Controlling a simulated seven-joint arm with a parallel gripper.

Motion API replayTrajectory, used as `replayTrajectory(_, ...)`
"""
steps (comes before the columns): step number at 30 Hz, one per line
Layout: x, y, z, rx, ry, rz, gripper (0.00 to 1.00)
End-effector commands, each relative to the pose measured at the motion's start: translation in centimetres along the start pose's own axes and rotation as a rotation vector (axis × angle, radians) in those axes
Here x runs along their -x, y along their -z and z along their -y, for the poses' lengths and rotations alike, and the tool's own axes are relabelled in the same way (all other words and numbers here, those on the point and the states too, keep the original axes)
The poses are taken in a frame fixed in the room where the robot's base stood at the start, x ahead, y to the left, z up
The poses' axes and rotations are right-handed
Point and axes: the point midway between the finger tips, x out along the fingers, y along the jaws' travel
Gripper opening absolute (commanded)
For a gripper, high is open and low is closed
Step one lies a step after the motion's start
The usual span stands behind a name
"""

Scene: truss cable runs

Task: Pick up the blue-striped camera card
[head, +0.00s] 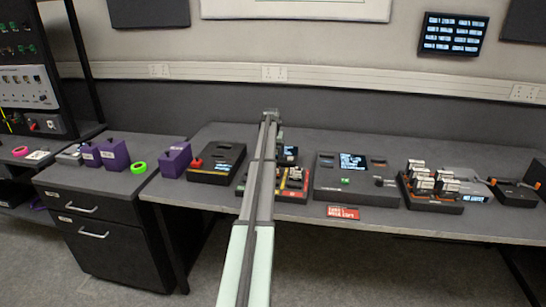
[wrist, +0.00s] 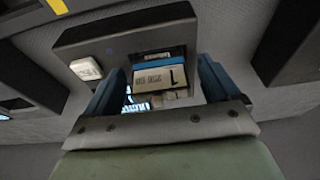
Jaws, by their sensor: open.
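A pale card with a blue stripe along its top edge and dark printed lettering (wrist: 158,76) shows in the wrist view, at a dark grey housing (wrist: 110,34). My gripper (wrist: 160,68) is open, with one blue finger on each side of the card. I cannot tell whether either finger touches it. Something small and pale shows just below the card, partly covered. In the head view my arm reaches over the desk, and I cannot pick out this card there.
A dark console with a screen (head: 330,181) stands right of my arm, and a rack of several upright cards (head: 432,198) is further right. Purple boxes (head: 114,155) and a green tape roll (head: 138,168) are at left. A red label (head: 343,213) is on the desk's front edge.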

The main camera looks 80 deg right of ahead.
Motion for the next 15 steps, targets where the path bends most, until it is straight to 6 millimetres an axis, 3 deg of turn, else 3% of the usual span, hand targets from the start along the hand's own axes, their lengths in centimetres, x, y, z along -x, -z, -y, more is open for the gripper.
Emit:
replayTrajectory(4, 0.06, 0.01, 0.00, 0.000, 0.000, 0.000, 0.87)
replayTrajectory(15, 0.09, 0.00, 0.00, 0.000, 0.000, 0.000, 0.52)
